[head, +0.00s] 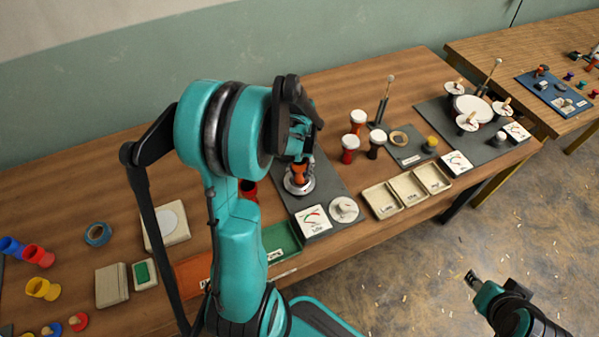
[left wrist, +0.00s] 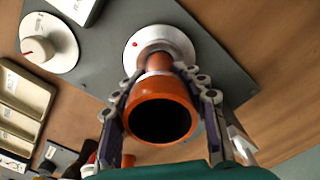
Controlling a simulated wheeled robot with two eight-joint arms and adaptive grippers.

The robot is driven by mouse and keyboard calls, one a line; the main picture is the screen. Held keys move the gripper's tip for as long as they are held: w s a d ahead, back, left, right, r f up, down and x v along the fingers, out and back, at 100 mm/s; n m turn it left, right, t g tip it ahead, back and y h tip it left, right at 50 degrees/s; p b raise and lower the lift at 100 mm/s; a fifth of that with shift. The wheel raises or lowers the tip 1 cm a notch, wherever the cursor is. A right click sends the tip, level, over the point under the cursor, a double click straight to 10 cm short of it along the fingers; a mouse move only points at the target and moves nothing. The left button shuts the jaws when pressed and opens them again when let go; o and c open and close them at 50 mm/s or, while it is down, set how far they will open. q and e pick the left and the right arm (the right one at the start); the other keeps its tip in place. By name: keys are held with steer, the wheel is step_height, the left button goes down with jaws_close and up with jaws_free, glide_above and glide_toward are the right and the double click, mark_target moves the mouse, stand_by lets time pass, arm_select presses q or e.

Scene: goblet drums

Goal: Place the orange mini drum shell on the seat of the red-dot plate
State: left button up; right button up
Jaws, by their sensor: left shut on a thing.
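The orange mini drum shell (head: 300,174) is in my left gripper (head: 300,150), over the round pale red-dot plate (head: 298,188) on the dark mat. In the left wrist view the shell (left wrist: 160,110) shows its open dark mouth toward the camera, and both fingers of my left gripper (left wrist: 162,98) close on its sides. Its narrow far end overlaps the middle of the white plate (left wrist: 136,46), whose red dot shows at the left. The contact between shell and seat is hidden. My right gripper (head: 472,279) is low at the right, away from the table; its fingers are too small to read.
A white dial (head: 343,209) and a card (head: 313,220) lie on the same mat in front of the plate. Pale trays (head: 407,188) stand to the right, with small red, orange and dark drums (head: 350,146) behind. A dark red cup (head: 248,190) is close to the left.

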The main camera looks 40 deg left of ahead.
arm_select(q)
steer(key=shift+f, duration=0.1)
steer(key=shift+f, duration=0.15)
steer(key=o, duration=1.2)
